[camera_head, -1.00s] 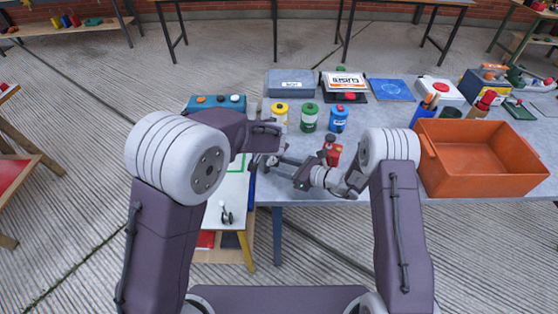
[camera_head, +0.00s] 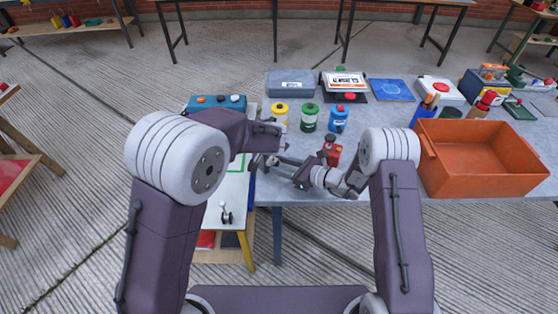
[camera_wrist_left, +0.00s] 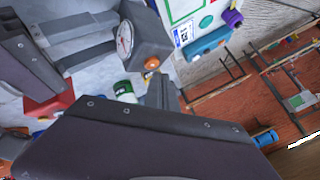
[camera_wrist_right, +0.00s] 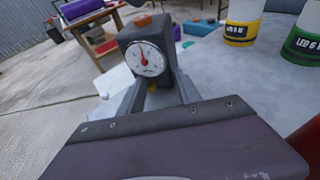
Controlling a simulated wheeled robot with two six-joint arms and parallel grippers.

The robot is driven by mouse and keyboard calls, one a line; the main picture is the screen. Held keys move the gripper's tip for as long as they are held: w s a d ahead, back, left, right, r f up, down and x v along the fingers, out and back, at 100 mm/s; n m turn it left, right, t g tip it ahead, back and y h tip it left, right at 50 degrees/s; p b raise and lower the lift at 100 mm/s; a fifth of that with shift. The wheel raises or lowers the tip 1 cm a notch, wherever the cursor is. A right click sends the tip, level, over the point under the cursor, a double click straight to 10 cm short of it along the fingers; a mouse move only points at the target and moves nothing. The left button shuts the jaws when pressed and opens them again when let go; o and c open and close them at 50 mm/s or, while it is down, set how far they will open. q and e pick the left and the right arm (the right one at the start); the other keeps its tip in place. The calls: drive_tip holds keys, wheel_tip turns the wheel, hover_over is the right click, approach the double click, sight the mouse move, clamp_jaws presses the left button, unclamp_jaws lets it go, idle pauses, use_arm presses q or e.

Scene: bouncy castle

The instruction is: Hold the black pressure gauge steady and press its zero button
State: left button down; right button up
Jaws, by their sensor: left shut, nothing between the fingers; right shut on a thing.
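The black pressure gauge (camera_wrist_right: 150,60) has a white dial with a red needle and an orange button (camera_wrist_right: 142,20) on top. It sits upright between the fingers of my right gripper (camera_wrist_right: 158,92), which is shut on it. In the left wrist view the gauge (camera_wrist_left: 150,40) shows with its orange button (camera_wrist_left: 151,63). My left gripper (camera_wrist_left: 160,90) is shut and empty, its tip close to the button; I cannot tell whether they touch. In the head view my right gripper (camera_head: 280,161) points left, and the gauge is small and partly hidden below my left gripper (camera_head: 265,150).
Yellow (camera_head: 280,117), green (camera_head: 309,119) and blue (camera_head: 338,121) containers stand behind the grippers. A red object (camera_head: 333,155) stands near my right gripper. An orange crate (camera_head: 490,187) fills the table's right front. A blue box with knobs (camera_head: 217,104) stands back left.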

use_arm(q)
drive_tip(key=shift+f, duration=0.5)
idle(0.4)
wheel_tip(320, 180, up, 7)
idle(0.9)
idle(0.5)
use_arm(e)
drive_tip(key=o, duration=1.1)
drive_tip(key=shift+c, duration=0.2)
